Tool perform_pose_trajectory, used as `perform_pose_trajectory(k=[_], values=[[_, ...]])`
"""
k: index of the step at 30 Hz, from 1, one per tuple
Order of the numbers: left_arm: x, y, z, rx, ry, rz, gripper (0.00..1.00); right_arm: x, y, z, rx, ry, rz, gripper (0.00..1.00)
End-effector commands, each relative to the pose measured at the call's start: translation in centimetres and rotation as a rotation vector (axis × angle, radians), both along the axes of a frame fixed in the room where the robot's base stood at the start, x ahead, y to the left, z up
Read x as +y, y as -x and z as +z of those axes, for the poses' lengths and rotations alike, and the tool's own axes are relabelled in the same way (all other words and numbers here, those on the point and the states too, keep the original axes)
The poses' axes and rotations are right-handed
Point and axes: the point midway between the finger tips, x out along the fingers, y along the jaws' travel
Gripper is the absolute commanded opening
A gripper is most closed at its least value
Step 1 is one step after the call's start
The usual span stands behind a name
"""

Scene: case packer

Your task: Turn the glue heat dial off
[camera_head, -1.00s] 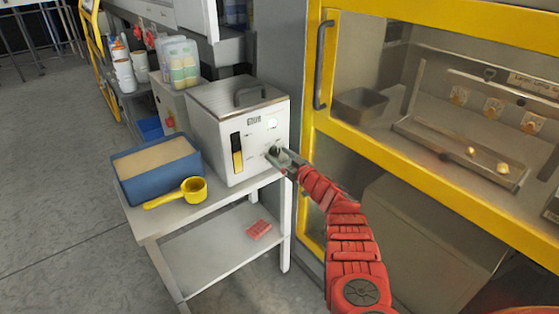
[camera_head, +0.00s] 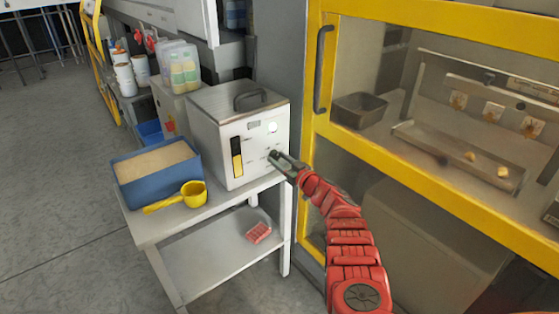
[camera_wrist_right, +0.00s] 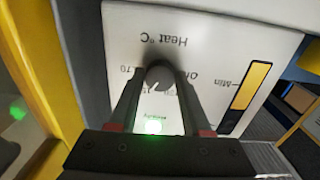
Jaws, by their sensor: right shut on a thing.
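The white glue unit (camera_head: 238,145) stands on a small table, with its labelled front panel facing me. Its dark round heat dial (camera_wrist_right: 160,76) shows in the right wrist view, under upside-down "Heat °C" lettering and between printed scale marks, one of which looks like "Off". A pale pointer line on the dial slants toward the lower left there; the exact setting is hard to read. My right gripper (camera_head: 274,158) reaches the panel's lower right. In the right wrist view its fingers (camera_wrist_right: 158,88) lie on either side of the dial, shut on it. My left gripper is out of view.
A blue bin (camera_head: 158,170) and a yellow scoop (camera_head: 190,196) sit left of the unit on the table (camera_head: 215,207). A yellow-framed machine door (camera_head: 365,147) stands close on the right.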

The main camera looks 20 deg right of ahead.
Motion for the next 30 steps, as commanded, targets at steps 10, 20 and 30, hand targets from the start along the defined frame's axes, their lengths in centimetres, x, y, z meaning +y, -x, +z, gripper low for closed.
perform_pose_trajectory(k=[10, 20, 30], values=[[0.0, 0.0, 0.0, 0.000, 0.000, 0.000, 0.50, -0.1, 0.0, -0.1, -0.063, 0.178, 0.000, 0.00], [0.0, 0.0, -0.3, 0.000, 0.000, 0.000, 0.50, -0.1, 0.0, -0.1, -0.169, 0.469, 0.000, 0.00], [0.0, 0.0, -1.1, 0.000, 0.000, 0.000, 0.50, -0.2, 0.0, -0.2, -0.279, 0.774, -0.002, 0.00]])
